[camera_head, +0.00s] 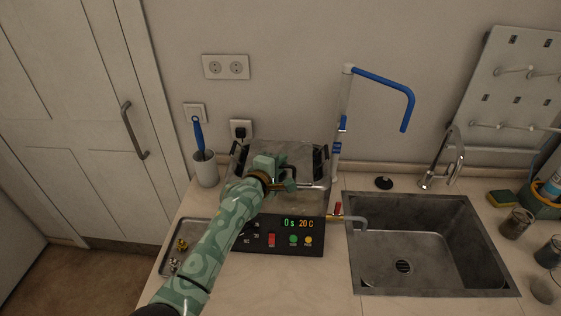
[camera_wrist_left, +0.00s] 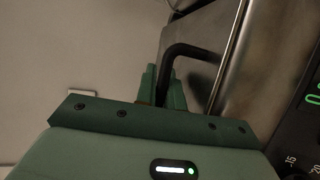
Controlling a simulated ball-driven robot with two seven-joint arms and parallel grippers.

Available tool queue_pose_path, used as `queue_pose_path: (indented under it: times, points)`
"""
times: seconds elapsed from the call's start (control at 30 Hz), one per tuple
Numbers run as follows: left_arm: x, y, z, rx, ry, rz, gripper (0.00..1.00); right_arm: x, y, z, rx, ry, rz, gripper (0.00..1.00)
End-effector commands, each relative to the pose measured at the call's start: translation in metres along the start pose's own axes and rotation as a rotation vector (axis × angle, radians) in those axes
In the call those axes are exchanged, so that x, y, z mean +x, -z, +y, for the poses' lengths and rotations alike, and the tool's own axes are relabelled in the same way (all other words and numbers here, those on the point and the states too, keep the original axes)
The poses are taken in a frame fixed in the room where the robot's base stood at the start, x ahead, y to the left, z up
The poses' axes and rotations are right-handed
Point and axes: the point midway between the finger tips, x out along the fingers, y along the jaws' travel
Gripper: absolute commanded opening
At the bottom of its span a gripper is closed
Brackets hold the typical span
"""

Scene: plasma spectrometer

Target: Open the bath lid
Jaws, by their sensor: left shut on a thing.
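The bath (camera_head: 318,195) is a metal box on the counter with a dark control panel (camera_head: 285,240) in front, its display reading "0s 20C". Its lid (camera_head: 297,155) is a greyish flat cover on top, partly hidden by my left arm; I cannot tell whether it is raised. My left gripper (camera_head: 280,178) is over the lid, shut on the lid's black handle. In the left wrist view the bent black handle (camera_wrist_left: 190,52) runs between the fingers (camera_wrist_left: 165,88), with the metal lid edge (camera_wrist_left: 228,60) beside it. My right gripper is not in view.
A sink (camera_head: 410,245) with a tap (camera_head: 445,165) is right of the bath. A white stand with a blue tube (camera_head: 385,82) rises behind it. A cup with a blue-handled brush (camera_head: 205,168) and a metal tray (camera_head: 196,232) are left. Beakers (camera_head: 516,222) stand far right.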

Motion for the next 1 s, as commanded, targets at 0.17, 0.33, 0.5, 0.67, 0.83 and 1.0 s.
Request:
queue_pose_path:
  times: [0.17,0.33,0.5,0.67,0.83,1.0]
  points:
    - [-0.001,-0.001,0.025,-0.028,0.06,0.0,0.0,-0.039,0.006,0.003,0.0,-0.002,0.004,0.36]
    - [0.001,-0.001,0.047,-0.072,0.166,-0.002,0.0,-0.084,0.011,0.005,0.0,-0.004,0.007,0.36]
    - [0.008,0.001,0.066,-0.125,0.297,-0.003,0.0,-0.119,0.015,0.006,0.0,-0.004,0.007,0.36]
    - [0.016,0.005,0.073,-0.164,0.394,-0.003,0.0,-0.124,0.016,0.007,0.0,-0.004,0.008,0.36]
    - [0.021,0.007,0.078,-0.19,0.459,-0.003,0.0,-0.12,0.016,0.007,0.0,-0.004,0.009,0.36]
    - [0.025,0.009,0.084,-0.209,0.503,-0.003,0.0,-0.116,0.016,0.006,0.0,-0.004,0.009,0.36]
